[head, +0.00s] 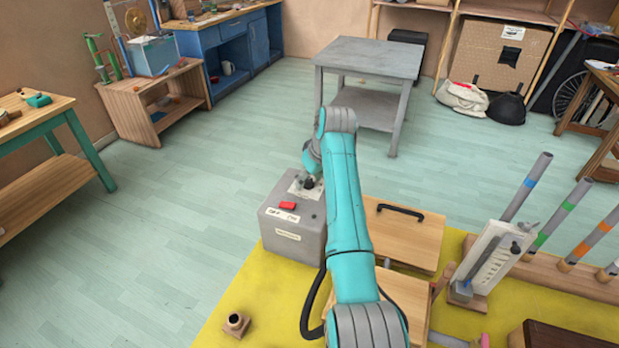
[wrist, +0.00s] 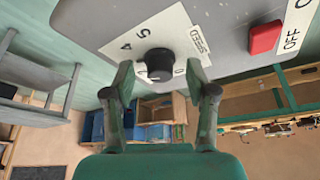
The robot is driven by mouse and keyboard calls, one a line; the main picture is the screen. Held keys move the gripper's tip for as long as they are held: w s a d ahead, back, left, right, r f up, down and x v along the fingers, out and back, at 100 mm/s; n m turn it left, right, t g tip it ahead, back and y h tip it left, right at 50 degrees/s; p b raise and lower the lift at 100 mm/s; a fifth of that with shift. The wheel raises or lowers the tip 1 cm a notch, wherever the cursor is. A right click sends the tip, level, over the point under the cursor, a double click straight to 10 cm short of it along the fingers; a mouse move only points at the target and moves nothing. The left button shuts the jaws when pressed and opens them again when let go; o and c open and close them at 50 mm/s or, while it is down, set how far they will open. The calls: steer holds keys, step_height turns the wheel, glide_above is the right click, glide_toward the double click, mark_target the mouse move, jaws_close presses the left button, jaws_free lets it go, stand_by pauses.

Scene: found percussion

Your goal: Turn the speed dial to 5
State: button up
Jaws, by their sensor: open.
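The speed dial is a black round knob (wrist: 159,65) on a white plate (wrist: 135,42) marked SPEED. The digits 5, 4 and 0 can be read on the plate in the wrist view; other marks are hidden or unclear. Where the dial points cannot be told. The plate is on a grey box (head: 292,240), at its far end in the head view. My gripper (wrist: 159,70) is open, with one finger on each side of the dial; gaps show between the fingers and the knob. In the head view my arm and gripper partly cover the dial.
A red switch (wrist: 265,38) with an OFF label is on the same box. Wooden boxes (head: 402,235), one with a black handle, stand right of it. A white lever device (head: 490,255) and tubes stand further right. A small cup (head: 236,322) is on the yellow mat (head: 270,310).

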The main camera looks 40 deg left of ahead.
jaws_close()
steer(key=m+t, duration=0.1)
steer(key=m, duration=0.2)
steer(key=shift+s+m+h, duration=0.15)
steer(key=shift+m+h, duration=0.15)
steer(key=shift+m, duration=0.1)
steer(key=m, duration=0.2)
steer(key=m+t+h, duration=0.1)
steer(key=m, duration=0.1)
steer(key=shift+a+m+t, duration=0.1)
steer(key=shift+m+t, duration=0.2)
steer(key=m+h, duration=0.1)
steer(key=m, duration=0.3)
steer(key=shift+s+a+t+h, duration=0.1)
steer(key=shift+t+h, duration=0.2)
steer(key=shift+h, duration=0.1)
steer(key=shift+m+h, duration=0.6)
steer(key=shift+m, duration=1.1)
